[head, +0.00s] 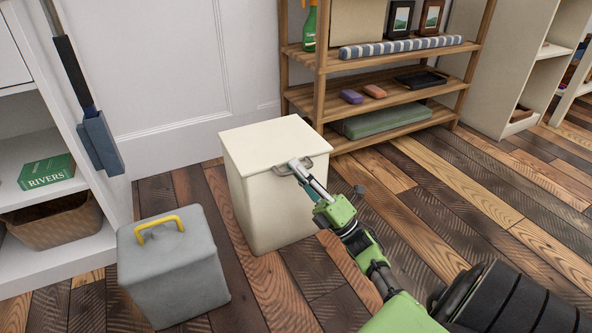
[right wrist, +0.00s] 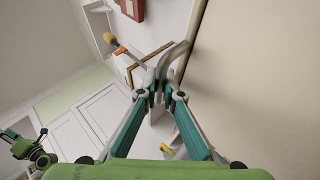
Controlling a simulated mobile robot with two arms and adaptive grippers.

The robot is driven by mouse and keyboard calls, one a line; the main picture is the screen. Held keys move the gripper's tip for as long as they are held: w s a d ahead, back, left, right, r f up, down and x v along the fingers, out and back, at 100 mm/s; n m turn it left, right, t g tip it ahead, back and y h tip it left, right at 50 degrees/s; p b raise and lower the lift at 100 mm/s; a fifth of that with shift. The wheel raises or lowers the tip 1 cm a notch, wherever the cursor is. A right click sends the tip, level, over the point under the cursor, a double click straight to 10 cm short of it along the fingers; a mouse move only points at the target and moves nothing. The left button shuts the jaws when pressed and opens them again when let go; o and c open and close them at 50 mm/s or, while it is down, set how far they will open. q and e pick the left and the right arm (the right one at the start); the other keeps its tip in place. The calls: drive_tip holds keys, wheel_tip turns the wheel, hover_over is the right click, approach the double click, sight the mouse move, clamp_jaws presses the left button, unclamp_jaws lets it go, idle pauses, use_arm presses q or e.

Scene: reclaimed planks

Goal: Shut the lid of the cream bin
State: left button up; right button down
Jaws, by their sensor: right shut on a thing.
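The cream bin (head: 273,210) stands on the plank floor in the middle of the head view. Its flat cream lid (head: 262,140) lies level across the top, with no clear gap showing at the edges. A grey handle (head: 283,170) is on the lid's front edge. My right gripper (head: 297,165) is shut on this handle. In the right wrist view the fingertips (right wrist: 165,92) close on the grey handle (right wrist: 178,56), beside a broad cream surface of the bin. My left arm's green and teal end (right wrist: 30,148) shows small in the right wrist view; its jaws are unclear.
A grey box with a yellow handle (head: 175,270) stands left of the bin. A white shelf (head: 95,235) with a basket and green book is at the left. A wooden rack (head: 321,85) stands behind right. Plank floor (head: 480,200) is open at the right.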

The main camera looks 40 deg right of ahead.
drive_tip(key=shift+f+h, duration=0.3)
drive_tip(key=shift+f, duration=0.1)
drive_tip(key=c, duration=2.4)
unclamp_jaws()
drive_tip(key=shift+c, duration=0.2)
drive_tip(key=v, duration=1.2)
drive_tip(key=shift+d, duration=0.1)
